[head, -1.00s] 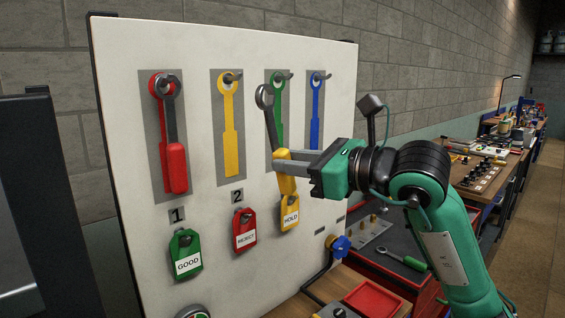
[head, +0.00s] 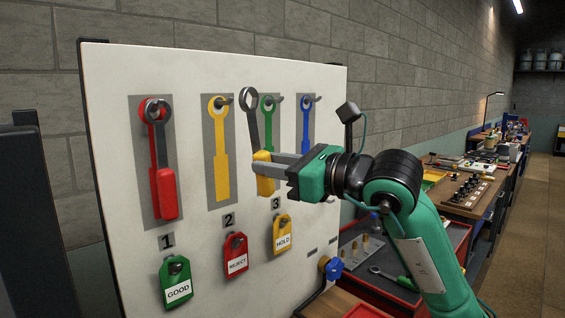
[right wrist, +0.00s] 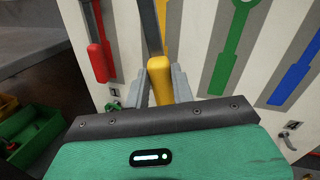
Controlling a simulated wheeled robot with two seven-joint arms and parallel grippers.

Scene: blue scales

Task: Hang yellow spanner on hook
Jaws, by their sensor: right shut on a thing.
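The yellow spanner (head: 264,175) has a yellow handle and a grey shaft and ring. My right gripper (head: 268,164) is shut on its handle and holds it upright in front of the board, ring up. The ring stands between the yellow and green outlines in the head view, level with the hooks or slightly above. The yellow outline (head: 221,165) has an empty hook (head: 226,101) at its top. In the right wrist view the yellow handle (right wrist: 160,80) sits between my fingers; the ring is out of frame. My left gripper is not in view.
A red spanner (head: 163,190) hangs on the left hook of the white board (head: 115,75). The green (head: 267,108) and blue (head: 306,125) outlines have empty hooks. Tags (head: 177,290) hang below. A red tool cart (head: 385,290) stands under my right arm.

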